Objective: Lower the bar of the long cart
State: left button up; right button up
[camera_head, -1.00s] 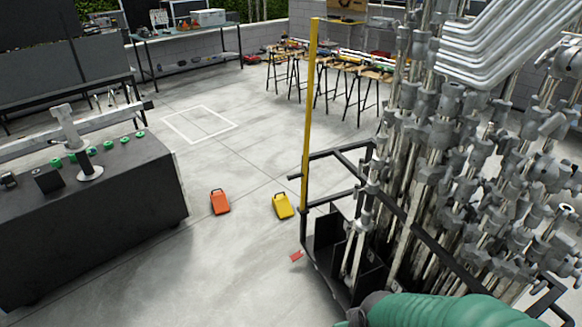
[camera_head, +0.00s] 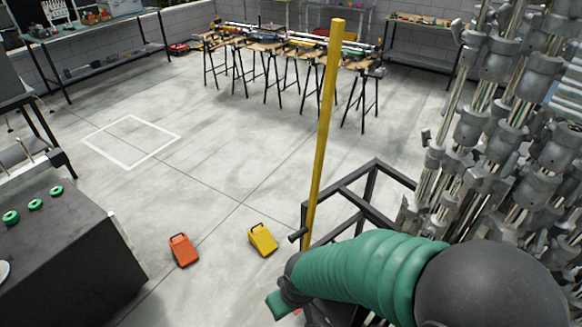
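The long cart is a black metal frame (camera_head: 352,190) at the right, loaded with grey stands and poles. Its yellow bar (camera_head: 322,130) stands nearly upright at the cart's near left corner. A short black handle sticks out to the left near the bar's lower end. My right arm, in a green sleeve, reaches in from the lower right across the cart's front. Its end, with my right gripper (camera_head: 280,303), is low and just left of the bar's foot. The fingers cannot be made out clearly. The bar's lowest part is hidden behind my arm. My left gripper is out of view.
An orange case (camera_head: 183,250) and a yellow case (camera_head: 262,240) lie on the floor left of the cart. A dark bench (camera_head: 70,255) with green rings stands at the left. Trestle tables (camera_head: 290,50) stand behind. The middle floor is clear.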

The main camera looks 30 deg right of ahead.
aim_at(337, 28)
jog(key=i+z, duration=0.45)
jog(key=i+j+z, duration=0.25)
jog(key=z, duration=0.15)
jog(key=i+j+z, duration=0.3)
jog(key=z, duration=0.15)
